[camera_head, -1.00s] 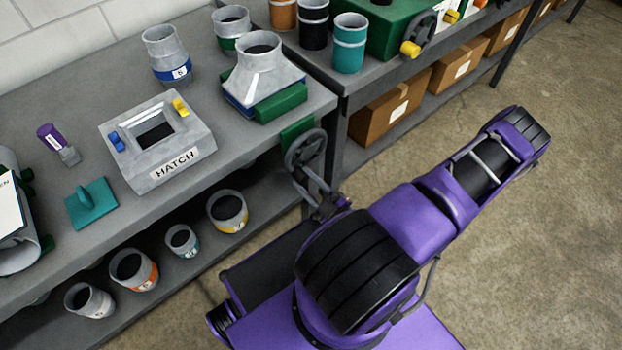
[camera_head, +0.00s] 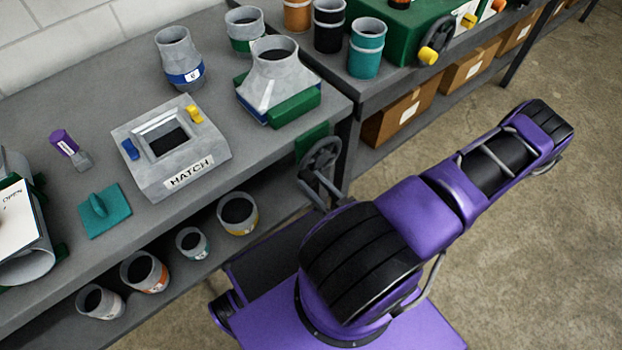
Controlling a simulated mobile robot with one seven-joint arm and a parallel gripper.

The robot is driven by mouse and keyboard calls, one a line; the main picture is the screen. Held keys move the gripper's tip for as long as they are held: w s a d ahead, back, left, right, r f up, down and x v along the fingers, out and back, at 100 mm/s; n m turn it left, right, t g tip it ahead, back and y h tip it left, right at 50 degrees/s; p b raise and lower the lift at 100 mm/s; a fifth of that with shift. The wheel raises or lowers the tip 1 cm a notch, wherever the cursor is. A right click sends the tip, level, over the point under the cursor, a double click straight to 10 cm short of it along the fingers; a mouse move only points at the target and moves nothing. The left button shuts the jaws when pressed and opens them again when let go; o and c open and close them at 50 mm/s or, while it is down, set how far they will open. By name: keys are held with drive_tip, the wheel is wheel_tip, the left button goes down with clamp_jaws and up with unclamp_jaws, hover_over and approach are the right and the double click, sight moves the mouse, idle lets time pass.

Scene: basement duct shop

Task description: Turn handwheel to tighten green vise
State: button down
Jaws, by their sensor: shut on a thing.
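The green vise (camera_head: 312,143) is at the front edge of the grey bench, with green jaw blocks (camera_head: 296,107) on both sides of a grey square-to-round duct fitting (camera_head: 272,72). Its dark spoked handwheel (camera_head: 323,158) faces out over the aisle. My gripper (camera_head: 322,186) shows only in part, as grey finger-like bars at the lower rim of the handwheel, shut on it. The rest of my gripper is hidden behind my purple arm. The exact contact on the rim is too small to make out.
A grey HATCH box (camera_head: 172,150), a teal trowel-like tool (camera_head: 104,212) and a collar with a blue band (camera_head: 180,58) stand on the bench. Several collars sit on the shelf below. A second green machine (camera_head: 400,32) stands on the far bench. The floor at right is clear.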

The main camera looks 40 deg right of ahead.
drive_tip(key=shift+r+m, duration=0.2)
drive_tip(key=shift+m, duration=0.2)
drive_tip(key=shift+c, duration=2.2)
unclamp_jaws()
drive_tip(key=s+d+b, duration=0.1)
drive_tip(key=s, duration=1.6)
drive_tip(key=shift+s+d, duration=0.15)
drive_tip(key=shift+s, duration=0.05)
